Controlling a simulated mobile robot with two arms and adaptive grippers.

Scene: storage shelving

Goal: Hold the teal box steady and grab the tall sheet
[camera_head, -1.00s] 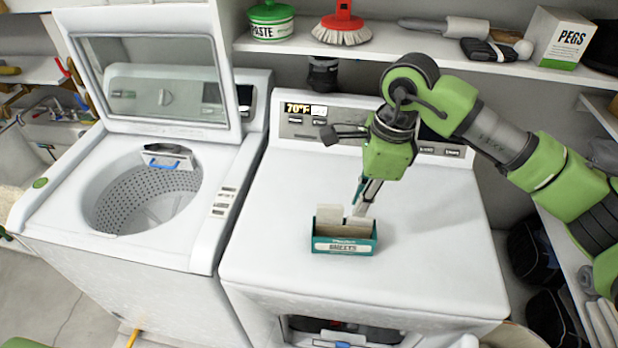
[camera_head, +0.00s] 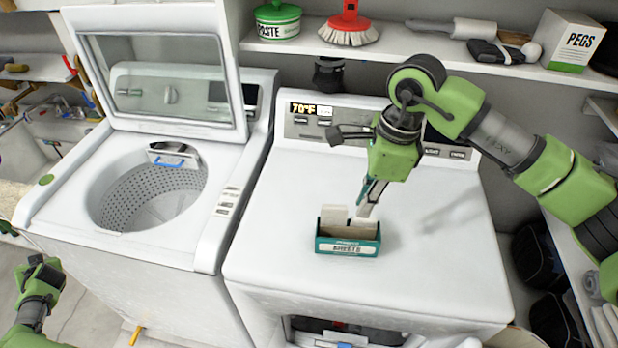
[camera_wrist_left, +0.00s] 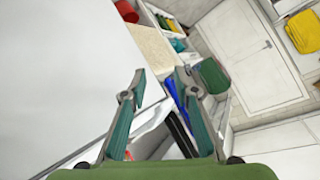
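The teal box (camera_head: 347,247) stands upright on the white dryer top, with pale sheets (camera_head: 350,229) in it. One taller sheet (camera_head: 334,216) sticks up at its left side. My right gripper (camera_head: 367,204) points down at the back right of the box, its fingertips close to the rim. Whether it touches the box or a sheet, and how far its fingers are apart, I cannot tell. My left gripper (camera_head: 40,272) is at the lower left, away from the box. In the left wrist view its two teal fingers (camera_wrist_left: 158,85) are spread with nothing between them.
An open washer (camera_head: 150,195) with its lid up stands left of the dryer (camera_head: 440,250). A shelf above holds a green tub (camera_head: 278,20), a red brush (camera_head: 349,25) and a pegs box (camera_head: 572,41). The dryer top around the teal box is clear.

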